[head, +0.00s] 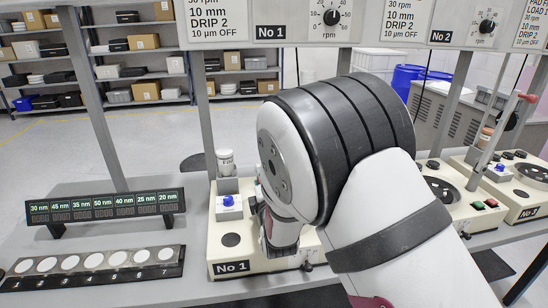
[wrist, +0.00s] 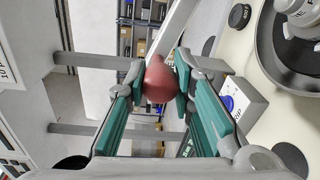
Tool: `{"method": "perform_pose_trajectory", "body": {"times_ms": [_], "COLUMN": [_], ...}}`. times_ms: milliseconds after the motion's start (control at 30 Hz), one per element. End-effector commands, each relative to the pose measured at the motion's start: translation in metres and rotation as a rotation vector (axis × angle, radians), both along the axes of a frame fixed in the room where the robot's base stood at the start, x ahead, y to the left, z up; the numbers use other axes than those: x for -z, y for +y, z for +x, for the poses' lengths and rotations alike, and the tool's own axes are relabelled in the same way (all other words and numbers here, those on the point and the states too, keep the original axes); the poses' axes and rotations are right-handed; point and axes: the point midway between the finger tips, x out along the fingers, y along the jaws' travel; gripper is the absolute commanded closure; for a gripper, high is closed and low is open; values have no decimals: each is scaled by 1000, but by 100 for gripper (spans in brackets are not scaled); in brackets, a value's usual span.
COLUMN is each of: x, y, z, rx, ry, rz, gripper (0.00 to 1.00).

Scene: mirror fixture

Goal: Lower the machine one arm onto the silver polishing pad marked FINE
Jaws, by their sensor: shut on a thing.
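My gripper (wrist: 160,72) is shut on a red knob (wrist: 158,84) in the wrist view, with a teal-padded finger on either side. A pale bar, the machine one arm (wrist: 176,28), runs up from the knob. In the head view machine No 1 (head: 222,254) has a cream base, and my own arm hides its arm, its plate and my fingers. In the wrist view a dark round plate (wrist: 265,52) lies at the upper right, with a grey-white round piece (wrist: 297,8) over it. I cannot make out a silver pad or the word FINE on the plate.
A blue knob (head: 228,201) and a white pot (head: 225,158) are at the machine's left. A row of white discs (head: 94,261) and a nm display (head: 105,206) stand further left. Machine No 2 (head: 470,211) is at the right. Posts and a sign panel (head: 270,33) cross overhead.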

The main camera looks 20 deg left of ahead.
Motion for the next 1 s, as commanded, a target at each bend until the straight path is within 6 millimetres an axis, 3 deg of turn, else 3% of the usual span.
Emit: {"method": "perform_pose_trajectory", "body": {"times_ms": [100, 400, 700, 1000], "x": [30, 77, 94, 95], "y": [7, 12, 12, 12], "z": [-6, -9, -8, -8], "rx": [-3, -2, 2, 1], "ry": [-50, -143, -177, -180], "rz": [-81, -214, -263, -266], "gripper": [100, 100, 100, 100]}}
